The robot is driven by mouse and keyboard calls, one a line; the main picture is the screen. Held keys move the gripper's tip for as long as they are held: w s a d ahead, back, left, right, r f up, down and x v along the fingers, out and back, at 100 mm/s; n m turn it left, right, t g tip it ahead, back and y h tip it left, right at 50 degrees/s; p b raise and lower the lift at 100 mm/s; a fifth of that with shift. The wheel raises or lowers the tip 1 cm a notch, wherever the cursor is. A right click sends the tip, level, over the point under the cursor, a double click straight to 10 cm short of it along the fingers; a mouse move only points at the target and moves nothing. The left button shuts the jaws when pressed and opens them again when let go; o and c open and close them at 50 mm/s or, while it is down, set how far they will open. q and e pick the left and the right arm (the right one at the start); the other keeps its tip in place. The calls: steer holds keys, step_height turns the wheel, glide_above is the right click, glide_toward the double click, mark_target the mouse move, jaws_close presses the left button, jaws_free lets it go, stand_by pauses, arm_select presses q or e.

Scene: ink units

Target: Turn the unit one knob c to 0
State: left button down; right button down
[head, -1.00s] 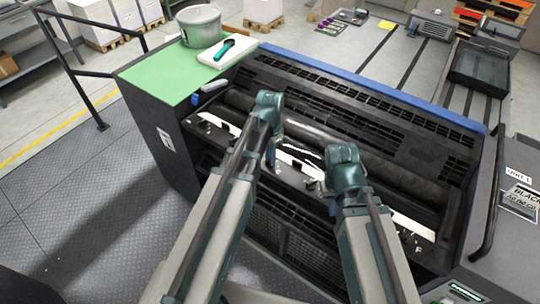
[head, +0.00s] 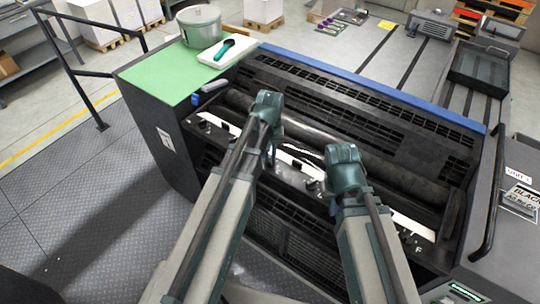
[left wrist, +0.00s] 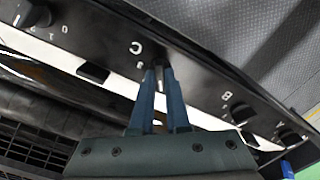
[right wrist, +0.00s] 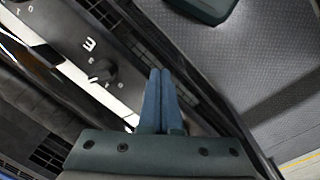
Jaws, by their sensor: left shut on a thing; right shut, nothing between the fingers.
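Knob c (left wrist: 158,63) is a small dark knob on the black strip of the ink unit, beside the letter C in the left wrist view. My left gripper (left wrist: 160,70) is shut on it, and the fingers hide most of the knob. Its pointer and setting cannot be read. In the head view my left gripper (head: 270,160) reaches down to the strip. My right gripper (right wrist: 160,72) is shut and empty. It hangs near the strip, to the right of another knob (right wrist: 103,70) in the right wrist view, and also shows in the head view (head: 331,205).
Knob B (left wrist: 242,112) and another knob (left wrist: 288,133) lie along the same strip, with one more knob (left wrist: 38,15) on the other side. A dark roller (head: 310,135) lies behind the strip. A grey bucket (head: 200,25) stands on the green top (head: 155,75).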

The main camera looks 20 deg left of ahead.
mark_target(270, 158)
arm_select(q)
steer(key=n, duration=0.4)
steer(key=shift+n, duration=2.2)
steer(key=c, duration=0.9)
jaws_free()
steer(key=shift+r, duration=0.1)
step_height(270, 158, up, 14)
steer(key=p, duration=1.4)
